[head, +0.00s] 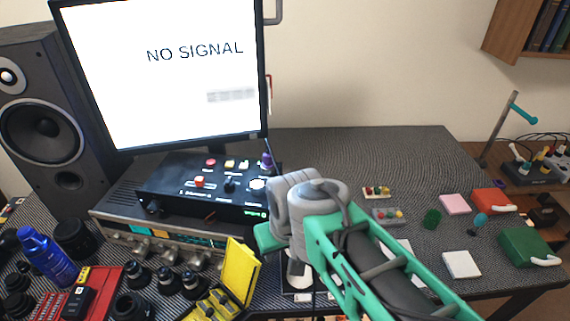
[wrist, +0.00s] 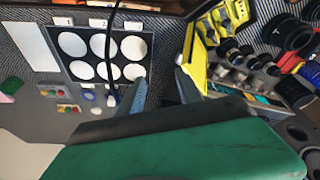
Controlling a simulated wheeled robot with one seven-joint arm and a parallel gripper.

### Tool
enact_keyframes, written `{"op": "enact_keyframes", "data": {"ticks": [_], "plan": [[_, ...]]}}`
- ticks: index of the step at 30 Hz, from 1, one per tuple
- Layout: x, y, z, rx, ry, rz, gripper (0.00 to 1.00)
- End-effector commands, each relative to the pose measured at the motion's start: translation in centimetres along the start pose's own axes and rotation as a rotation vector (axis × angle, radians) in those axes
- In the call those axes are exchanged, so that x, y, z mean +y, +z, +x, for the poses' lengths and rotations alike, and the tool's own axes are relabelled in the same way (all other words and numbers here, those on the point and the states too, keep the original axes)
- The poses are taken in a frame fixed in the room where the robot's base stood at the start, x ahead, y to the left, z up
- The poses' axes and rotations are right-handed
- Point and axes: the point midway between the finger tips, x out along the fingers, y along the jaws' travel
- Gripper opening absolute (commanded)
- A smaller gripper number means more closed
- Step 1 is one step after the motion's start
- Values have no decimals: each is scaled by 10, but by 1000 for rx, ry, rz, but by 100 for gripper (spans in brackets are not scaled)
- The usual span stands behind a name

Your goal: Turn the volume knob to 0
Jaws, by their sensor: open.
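A silver receiver (head: 112,226) with a row of round knobs (head: 141,247) along its front sits under a black control box (head: 160,180). The box carries red and yellow buttons, a black knob (head: 230,185) and a pale round dial (head: 258,184). I cannot tell which knob is the volume knob, and no number is readable. My gripper (wrist: 160,88) is open and empty in the wrist view, its fingers apart and touching no knob. In the head view its fingers are hidden behind my arm, right of the receiver.
A monitor (head: 165,65) stands behind the box, a speaker (head: 45,125) to its left. An open yellow case (head: 241,270) and several dark lens parts crowd the front. A tray of white discs (wrist: 102,58) lies left of my fingers in the wrist view.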

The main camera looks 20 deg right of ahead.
Motion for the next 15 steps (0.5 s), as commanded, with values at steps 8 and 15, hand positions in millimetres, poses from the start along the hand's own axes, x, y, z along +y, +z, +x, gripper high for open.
{"op": "enact_keyframes", "data": {"ticks": [8, 15], "plan": [[1, -112, -38, -133, 23, 349, 56], [7, -207, -39, -256, 98, 725, 56]]}}
